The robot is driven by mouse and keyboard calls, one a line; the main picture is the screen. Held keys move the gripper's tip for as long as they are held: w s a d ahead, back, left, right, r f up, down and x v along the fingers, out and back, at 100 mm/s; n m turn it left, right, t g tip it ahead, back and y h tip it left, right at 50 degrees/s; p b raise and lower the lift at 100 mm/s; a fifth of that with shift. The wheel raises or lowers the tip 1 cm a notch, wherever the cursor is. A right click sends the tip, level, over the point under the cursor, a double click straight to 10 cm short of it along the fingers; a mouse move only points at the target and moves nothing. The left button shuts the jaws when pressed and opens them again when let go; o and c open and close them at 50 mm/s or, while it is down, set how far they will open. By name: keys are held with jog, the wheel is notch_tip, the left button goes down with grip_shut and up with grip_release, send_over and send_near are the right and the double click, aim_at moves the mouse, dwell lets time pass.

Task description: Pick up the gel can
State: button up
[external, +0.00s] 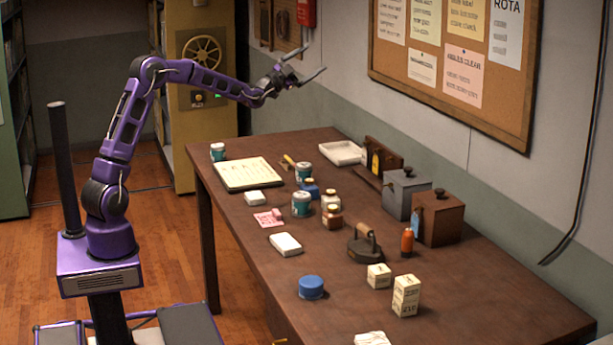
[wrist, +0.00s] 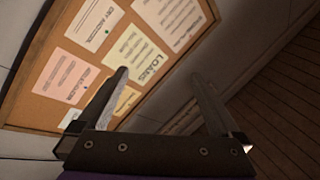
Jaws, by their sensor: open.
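My gripper (external: 309,63) is raised high above the far end of the brown table (external: 450,292), open and empty. No label reading gel can be made out. A low round blue tin (external: 311,287) sits nearer the front. I cannot tell which of these is the gel can.
Small jars (external: 332,215) crowd the middle can. A dark iron (external: 365,245), an orange bottle (external: 407,240), two lidded boxes (external: 438,220) and white cartons (external: 406,296) stand to the right. A noticeboard (external: 455,115) hangs behind. The near right tabletop is clear.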

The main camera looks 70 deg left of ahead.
jog(key=w+a+f+m+g, duration=0.1)
jog(key=a+f+m, duration=0.15)
jog(key=f, duration=0.45)
jog(key=a+f+m+g, duration=0.1)
jog(key=a+f+m, duration=0.15)
jog(key=f, duration=0.45)
jog(key=m+g+h+p, duration=0.2)
jog(key=m+g, duration=0.3)
jog(key=m, duration=1.5)
send_near(299, 166)
jog(key=shift+w+a+r, duration=0.25)
jog(key=shift+w+a, duration=0.05)
jog(key=shift+w, duration=0.35)
jog(key=shift+s+a+f+m, duration=0.15)
jog(key=shift+s+m, duration=0.15)
jog(key=shift+m, duration=0.6)
jog(key=x, duration=0.6)
jog(key=shift+w+a+f, duration=0.1)
jog(key=shift+f, duration=0.05)
jog(key=shift+d+p+x, duration=0.15)
jog(key=shift+p+x, duration=0.05)
jog(key=shift+x, duration=1.15)
jog(key=shift+d+p+x, duration=0.15)
jog(key=shift+p+x, duration=0.05)
jog(key=shift+x, duration=1.15)
jog(key=shift+f, duration=0.1)
jog(key=c, duration=1.5)
